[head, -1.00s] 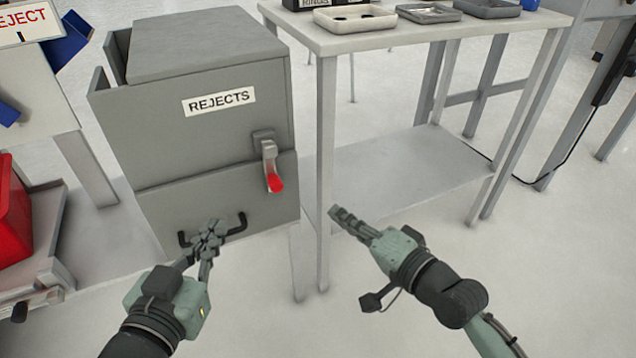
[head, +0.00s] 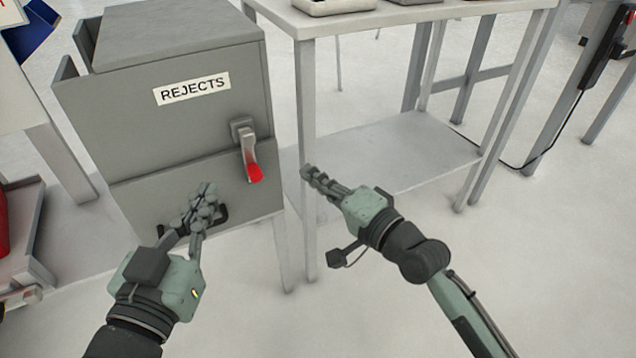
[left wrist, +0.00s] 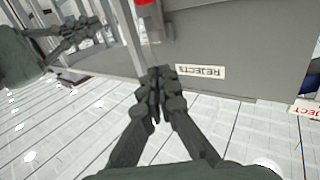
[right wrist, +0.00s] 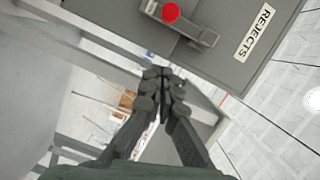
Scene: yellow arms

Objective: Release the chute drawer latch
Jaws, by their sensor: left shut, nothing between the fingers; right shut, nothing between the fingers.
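The grey chute cabinet labelled REJECTS (head: 191,89) stands at the left of the head view. Its latch (head: 247,150), a metal lever with a red tip, hangs downward on the right of the front, across the seam above the drawer (head: 262,203). The latch also shows in the right wrist view (right wrist: 190,28). My left gripper (head: 207,190) is shut and empty in front of the drawer, partly hiding its black handle (head: 222,213). My right gripper (head: 307,173) is shut and empty, to the right of the latch and apart from it.
A pale table (head: 385,17) with trays and a lower shelf (head: 400,158) stands to the right of the cabinet. Its near leg (head: 306,130) is close to my right fingertips. A cart (head: 25,235) is at the far left. The floor in front is clear.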

